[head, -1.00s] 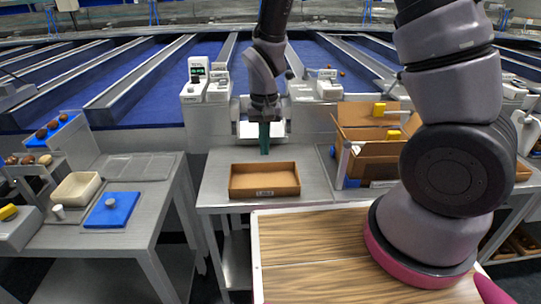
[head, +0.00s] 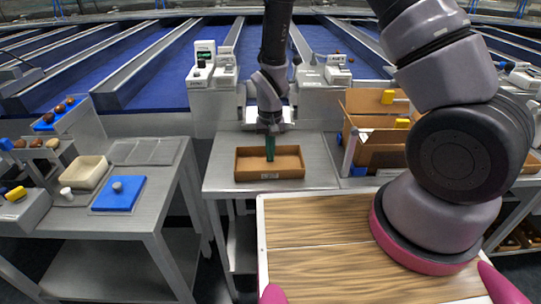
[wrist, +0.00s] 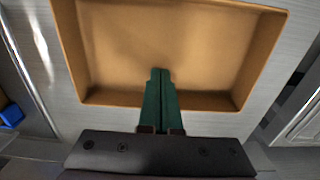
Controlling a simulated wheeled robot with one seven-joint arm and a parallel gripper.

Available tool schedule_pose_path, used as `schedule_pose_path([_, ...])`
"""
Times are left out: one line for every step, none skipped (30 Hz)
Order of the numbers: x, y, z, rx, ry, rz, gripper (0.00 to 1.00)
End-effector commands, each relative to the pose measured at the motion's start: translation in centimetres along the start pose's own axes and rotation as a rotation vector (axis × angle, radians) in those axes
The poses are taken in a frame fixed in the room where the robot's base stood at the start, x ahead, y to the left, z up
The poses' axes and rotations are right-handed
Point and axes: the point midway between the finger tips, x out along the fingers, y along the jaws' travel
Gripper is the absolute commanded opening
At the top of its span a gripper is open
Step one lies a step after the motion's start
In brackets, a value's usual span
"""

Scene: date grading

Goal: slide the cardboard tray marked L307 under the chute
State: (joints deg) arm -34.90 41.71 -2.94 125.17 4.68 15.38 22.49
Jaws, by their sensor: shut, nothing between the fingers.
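The cardboard tray (head: 254,175) is a shallow, open, empty brown box on the steel table in front of the chute. Its label is not legible in the head view now. My gripper (head: 270,158) has green fingers pressed together with nothing between them. The fingers reach over or into the tray at its middle; I cannot tell whether they touch it. In the wrist view the fingers (wrist: 160,75) overlap the near wall of the tray (wrist: 150,98). The chute (head: 268,117), a pale metal opening behind the tray, is partly hidden by my arm.
A larger cardboard box (head: 375,150) with yellow blocks stands to the right on a steel surface. A side table at left holds a beige tray (head: 86,172) and a blue plate (head: 119,194). Bare table (head: 223,150) shows left of the cardboard tray.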

Motion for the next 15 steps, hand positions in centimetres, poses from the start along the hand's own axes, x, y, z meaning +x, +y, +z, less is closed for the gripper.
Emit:
schedule_pose_path([0.0, 0.0, -0.2, 0.0, 0.0, 0.0, 0.0])
schedule_pose_path([0.0, 0.0, -0.2, 0.0, 0.001, 0.0, 0.0])
schedule_pose_path([0.0, 0.0, -0.2, 0.0, 0.001, 0.0, 0.0])
schedule_pose_path([0.0, 0.0, -0.2, 0.0, 0.001, 0.0, 0.0])
schedule_pose_path([0.0, 0.0, -0.2, 0.0, 0.001, 0.0, 0.0])
schedule_pose_path([0.0, 0.0, -0.2, 0.0, 0.0, 0.0, 0.0])
schedule_pose_path([0.0, 0.0, -0.2, 0.0, 0.0, 0.0, 0.0])
schedule_pose_path([0.0, 0.0, -0.2, 0.0, 0.0, 0.0, 0.0])
schedule_pose_path([0.0, 0.0, -0.2, 0.0, 0.0, 0.0, 0.0])
schedule_pose_path([0.0, 0.0, -0.2, 0.0, 0.0, 0.0, 0.0])
schedule_pose_path([0.0, 0.0, -0.3, 0.0, 0.0, 0.0, 0.0])
schedule_pose_path([0.0, 0.0, -0.5, 0.001, 0.001, 0.0, 0.0])
schedule_pose_path([0.0, 0.0, -0.8, 0.001, 0.001, -0.001, 0.0])
schedule_pose_path([0.0, 0.0, -1.2, 0.002, 0.001, -0.001, 0.0])
schedule_pose_path([0.0, 0.0, -2.0, 0.003, 0.002, -0.001, 0.0])
